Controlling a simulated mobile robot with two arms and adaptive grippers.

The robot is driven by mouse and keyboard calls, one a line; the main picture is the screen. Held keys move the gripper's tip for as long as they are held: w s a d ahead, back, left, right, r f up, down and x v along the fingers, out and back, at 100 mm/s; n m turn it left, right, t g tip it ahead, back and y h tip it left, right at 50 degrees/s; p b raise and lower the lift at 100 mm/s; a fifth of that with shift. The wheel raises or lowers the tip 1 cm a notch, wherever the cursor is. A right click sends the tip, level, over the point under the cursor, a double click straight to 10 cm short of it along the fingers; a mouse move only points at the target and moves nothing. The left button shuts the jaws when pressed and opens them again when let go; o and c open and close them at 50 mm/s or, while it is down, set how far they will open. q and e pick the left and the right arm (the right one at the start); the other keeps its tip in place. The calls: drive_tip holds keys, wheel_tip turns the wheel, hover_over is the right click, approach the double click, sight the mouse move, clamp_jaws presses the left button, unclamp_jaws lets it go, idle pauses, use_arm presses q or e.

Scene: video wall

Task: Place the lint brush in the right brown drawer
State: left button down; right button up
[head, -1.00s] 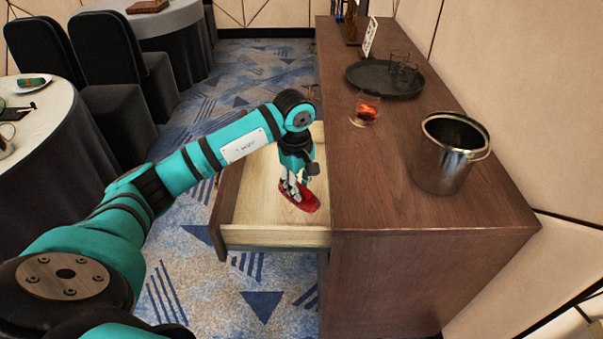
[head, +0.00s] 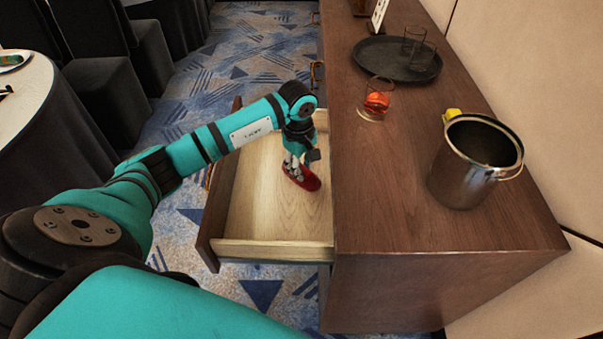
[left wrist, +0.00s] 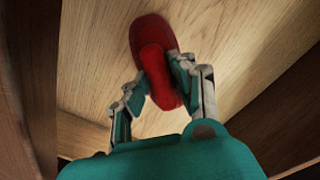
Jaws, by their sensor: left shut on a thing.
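The lint brush (head: 307,181) is red and sits in my left gripper (head: 292,172), inside the open brown drawer (head: 262,247). In the left wrist view the lint brush (left wrist: 152,45) lies between the two fingers of the gripper (left wrist: 160,92), which are shut on it. The pale wooden drawer floor (left wrist: 95,60) is close behind the brush. I cannot tell whether the brush touches the floor. The drawer is pulled out to the left of the cabinet and looks otherwise empty. My right gripper is not in view.
The brown cabinet top (head: 390,200) holds a metal bucket (head: 462,170), a glass with orange-red contents (head: 376,103) and a dark round tray (head: 385,62) with glasses. A white-clothed table (head: 28,95) and dark chairs (head: 100,90) stand at the left.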

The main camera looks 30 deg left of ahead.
use_arm(q)
wheel_tip(320, 180, down, 3)
drive_tip(key=shift+f, duration=0.4)
drive_tip(key=c, duration=1.2)
unclamp_jaws()
drive_tip(key=shift+o, duration=0.4)
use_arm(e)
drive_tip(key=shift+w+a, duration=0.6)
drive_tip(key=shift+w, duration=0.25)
use_arm(q)
drive_tip(key=shift+r, duration=0.1)
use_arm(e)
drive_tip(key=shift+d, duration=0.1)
use_arm(q)
drive_tip(key=shift+r, duration=0.35)
drive_tip(key=r, duration=0.7)
drive_tip(key=r+b, duration=0.1)
drive_tip(key=r, duration=0.3)
drive_tip(key=shift+s+a+r, duration=0.1)
drive_tip(key=shift+s+r, duration=0.15)
drive_tip(key=shift+s, duration=0.1)
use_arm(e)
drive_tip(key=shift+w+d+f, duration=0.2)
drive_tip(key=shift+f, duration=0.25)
